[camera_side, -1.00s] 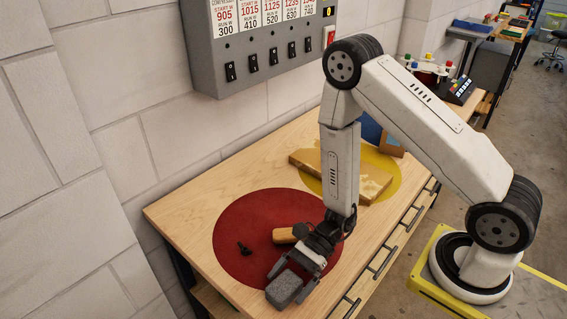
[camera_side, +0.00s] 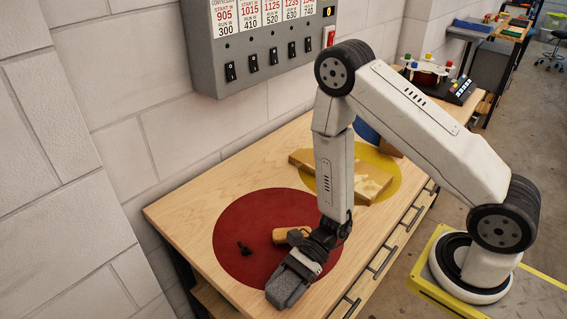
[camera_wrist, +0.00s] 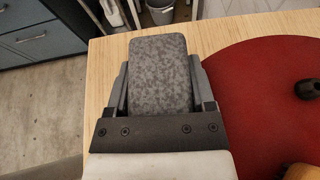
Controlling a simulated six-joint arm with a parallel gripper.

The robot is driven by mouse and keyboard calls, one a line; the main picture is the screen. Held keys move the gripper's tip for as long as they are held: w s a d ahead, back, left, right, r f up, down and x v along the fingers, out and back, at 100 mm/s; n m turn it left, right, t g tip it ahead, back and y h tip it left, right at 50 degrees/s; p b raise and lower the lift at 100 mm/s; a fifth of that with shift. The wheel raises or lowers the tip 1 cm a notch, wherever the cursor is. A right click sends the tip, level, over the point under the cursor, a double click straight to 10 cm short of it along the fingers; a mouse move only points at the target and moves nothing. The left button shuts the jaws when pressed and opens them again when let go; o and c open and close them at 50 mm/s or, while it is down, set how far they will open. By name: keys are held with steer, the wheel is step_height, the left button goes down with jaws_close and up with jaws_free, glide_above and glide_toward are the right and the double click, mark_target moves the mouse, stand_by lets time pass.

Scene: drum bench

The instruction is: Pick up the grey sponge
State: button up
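The grey sponge (camera_side: 287,287) is a speckled block at the near corner of the wooden bench, by the edge of the red round mat (camera_side: 240,225). My gripper (camera_side: 291,275) is low over it, with the sponge between its fingers. In the wrist view the sponge (camera_wrist: 160,75) lies lengthwise between the two fingers of my gripper (camera_wrist: 160,70), one close along each side. I cannot tell whether both fingers touch it. Its near end is hidden by the gripper body. I cannot tell whether it is clear of the bench top.
On the red mat are a small dark object (camera_side: 243,248) and an orange-brown object (camera_side: 291,235) close to my gripper. A wooden block (camera_side: 370,184) lies on the yellow mat (camera_side: 384,163). A grey switch panel (camera_side: 266,49) hangs on the wall behind.

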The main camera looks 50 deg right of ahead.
mark_target(284, 284)
steer(key=shift+c, duration=1.2)
steer(key=shift+r, duration=0.1)
steer(key=shift+r, duration=4.9)
